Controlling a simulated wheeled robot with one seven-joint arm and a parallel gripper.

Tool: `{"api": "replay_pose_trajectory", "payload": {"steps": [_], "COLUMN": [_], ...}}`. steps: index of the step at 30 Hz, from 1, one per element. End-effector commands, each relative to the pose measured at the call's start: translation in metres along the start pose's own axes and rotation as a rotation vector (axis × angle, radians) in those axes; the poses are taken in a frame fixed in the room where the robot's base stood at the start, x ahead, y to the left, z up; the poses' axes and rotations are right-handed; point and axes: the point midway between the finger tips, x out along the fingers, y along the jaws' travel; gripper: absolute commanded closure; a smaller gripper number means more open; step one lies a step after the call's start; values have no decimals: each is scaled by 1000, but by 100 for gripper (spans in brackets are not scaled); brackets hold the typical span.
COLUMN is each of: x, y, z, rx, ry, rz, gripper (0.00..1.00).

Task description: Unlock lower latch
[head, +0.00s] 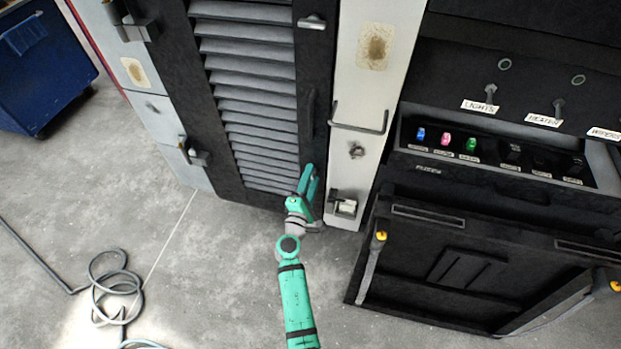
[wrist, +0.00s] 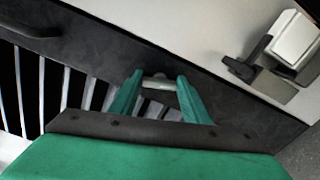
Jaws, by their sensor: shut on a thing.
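My green gripper (head: 309,178) is at the lower right edge of the black louvred door (head: 309,60). In the wrist view its two fingers (wrist: 158,88) are closed around a small light metal piece, the lower latch (wrist: 157,81), on the door's dark frame. The fingers hide this latch in the head view. A similar upper latch (head: 312,21) sits near the top of the same door edge, lying roughly crosswise.
A bracket with a white block (head: 345,207) stands on the white post right of my gripper, also in the wrist view (wrist: 295,38). A rail handle (head: 360,127) juts above it. A black console (head: 460,260) stands right. Open floor with a hose (head: 118,285) lies left.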

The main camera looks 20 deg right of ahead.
Motion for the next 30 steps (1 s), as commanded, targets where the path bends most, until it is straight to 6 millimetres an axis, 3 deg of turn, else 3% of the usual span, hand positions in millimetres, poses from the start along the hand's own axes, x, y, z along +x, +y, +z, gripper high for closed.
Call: {"api": "replay_pose_trajectory", "payload": {"steps": [12, 30], "x": [0, 0], "y": [-1, -1], "z": [0, 0], "rx": [250, 311], "ry": [1, 1], "rz": [0, 0], "gripper": [79, 79]}}
